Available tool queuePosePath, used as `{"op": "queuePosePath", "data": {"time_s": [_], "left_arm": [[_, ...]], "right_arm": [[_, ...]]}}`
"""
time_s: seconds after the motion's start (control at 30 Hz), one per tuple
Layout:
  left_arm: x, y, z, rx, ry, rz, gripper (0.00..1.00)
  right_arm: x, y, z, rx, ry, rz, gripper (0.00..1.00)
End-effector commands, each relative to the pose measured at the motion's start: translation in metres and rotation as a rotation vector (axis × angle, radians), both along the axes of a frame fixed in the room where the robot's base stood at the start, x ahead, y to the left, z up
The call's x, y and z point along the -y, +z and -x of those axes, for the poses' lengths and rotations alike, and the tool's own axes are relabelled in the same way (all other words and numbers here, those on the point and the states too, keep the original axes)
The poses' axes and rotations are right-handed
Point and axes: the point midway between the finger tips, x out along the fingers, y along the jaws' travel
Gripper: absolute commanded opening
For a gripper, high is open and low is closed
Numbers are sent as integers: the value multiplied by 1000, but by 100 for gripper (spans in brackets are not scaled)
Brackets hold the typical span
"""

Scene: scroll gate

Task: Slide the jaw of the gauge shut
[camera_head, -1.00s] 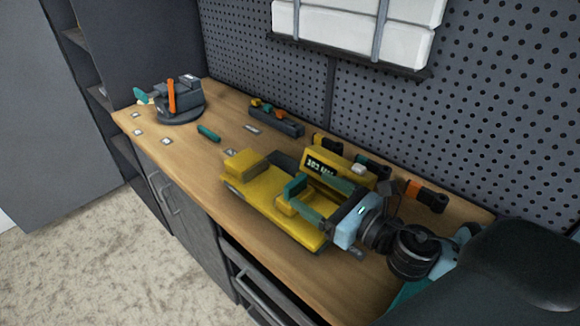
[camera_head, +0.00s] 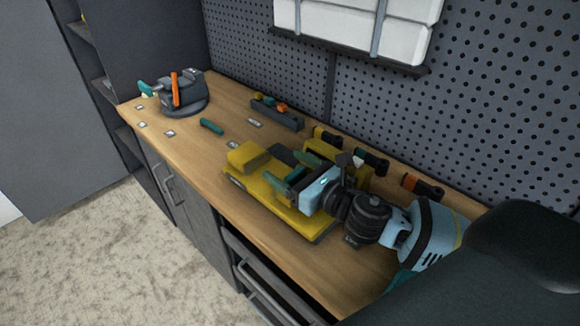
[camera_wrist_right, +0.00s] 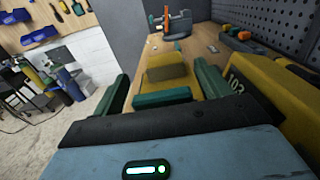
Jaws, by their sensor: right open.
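The yellow gauge (camera_head: 272,196) lies on the workbench, with a fixed yellow end block (camera_head: 247,155) at its left end. In the right wrist view its display (camera_wrist_right: 237,83) reads about 103, partly cut off. The sliding jaw is mostly hidden by my gripper in the head view. In the right wrist view its teal bar (camera_wrist_right: 162,98) lies between my fingers, with a yellow block (camera_wrist_right: 167,70) beyond it. My right gripper (camera_head: 284,170) is open, its teal fingers on either side of the bar. I cannot tell whether they touch it. My left gripper is out of view.
A grey vise (camera_head: 180,93) with an orange handle stands at the far left of the bench (camera_head: 205,165). A dark rack (camera_head: 278,112) of small parts and several handled tools line the back by the pegboard (camera_head: 500,110). A teal piece (camera_head: 211,126) lies nearer the vise.

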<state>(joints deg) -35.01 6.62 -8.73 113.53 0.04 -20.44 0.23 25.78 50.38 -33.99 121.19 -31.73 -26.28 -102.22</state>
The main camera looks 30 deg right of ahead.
Motion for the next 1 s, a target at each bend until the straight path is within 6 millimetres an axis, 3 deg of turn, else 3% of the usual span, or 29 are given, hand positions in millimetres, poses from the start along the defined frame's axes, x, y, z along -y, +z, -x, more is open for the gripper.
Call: {"op": "queuePosePath", "data": {"time_s": [0.3,0.77,1.0], "left_arm": [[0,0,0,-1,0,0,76],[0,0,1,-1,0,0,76],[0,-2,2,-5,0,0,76]], "right_arm": [[-1,-1,-2,-1,0,0,76],[-1,0,-1,-1,0,0,16],[5,-1,-2,-1,-2,1,14]]}}
